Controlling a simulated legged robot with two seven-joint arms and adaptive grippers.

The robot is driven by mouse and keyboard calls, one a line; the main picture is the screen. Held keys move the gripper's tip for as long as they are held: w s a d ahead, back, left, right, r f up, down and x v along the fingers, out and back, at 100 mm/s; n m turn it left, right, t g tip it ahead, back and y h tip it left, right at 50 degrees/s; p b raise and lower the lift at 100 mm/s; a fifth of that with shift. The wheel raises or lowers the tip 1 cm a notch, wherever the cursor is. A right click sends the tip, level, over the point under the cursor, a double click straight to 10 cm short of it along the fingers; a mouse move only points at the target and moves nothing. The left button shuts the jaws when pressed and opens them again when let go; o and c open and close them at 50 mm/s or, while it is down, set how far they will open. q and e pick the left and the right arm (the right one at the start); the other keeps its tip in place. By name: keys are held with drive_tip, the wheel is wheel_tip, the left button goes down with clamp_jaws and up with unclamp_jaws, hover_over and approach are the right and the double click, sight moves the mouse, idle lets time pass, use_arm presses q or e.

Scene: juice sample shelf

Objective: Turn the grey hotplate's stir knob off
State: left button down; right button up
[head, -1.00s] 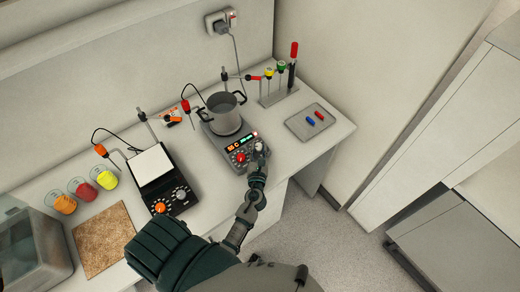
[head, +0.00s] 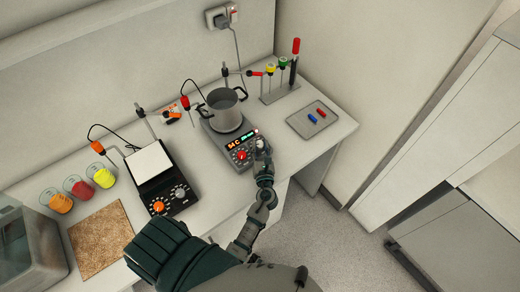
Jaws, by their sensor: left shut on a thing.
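The grey hotplate (head: 211,137) stands on the bench with a grey two-handled pot (head: 225,112) on it. Its front panel has a lit orange and green display (head: 239,141), a red knob (head: 241,155) on the left and a pale stir knob (head: 260,143) on the right. My left gripper (head: 262,151) is at the right-hand knob and shut on it. The fingers partly hide the knob, so its pointer cannot be read. My right gripper is not in view.
A black hotplate (head: 181,203) with a white top stands to the left, near several beakers of coloured juice and a brown mat (head: 100,240). A grey tray (head: 303,128) with red and blue pieces lies right of the grey hotplate. A tube rack (head: 280,94) stands behind.

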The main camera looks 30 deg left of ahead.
use_arm(q)
drive_tip(key=n+y, duration=0.1)
drive_tip(key=g+y+b, duration=0.1)
drive_tip(key=n+g+b, duration=0.1)
drive_tip(key=shift+w+d+f+n+y, duration=0.2)
drive_tip(key=shift+f+n+y, duration=0.1)
drive_tip(key=shift+y, duration=0.1)
drive_tip(key=shift+r+n+g+y+b, duration=0.2)
drive_tip(key=shift+n+g+y+b, duration=0.45)
drive_tip(key=shift+n+g+y, duration=0.45)
drive_tip(key=c, duration=0.8)
unclamp_jaws()
drive_tip(key=shift+a, duration=0.1)
drive_tip(key=shift+o, duration=0.2)
drive_tip(key=shift+w, duration=0.15)
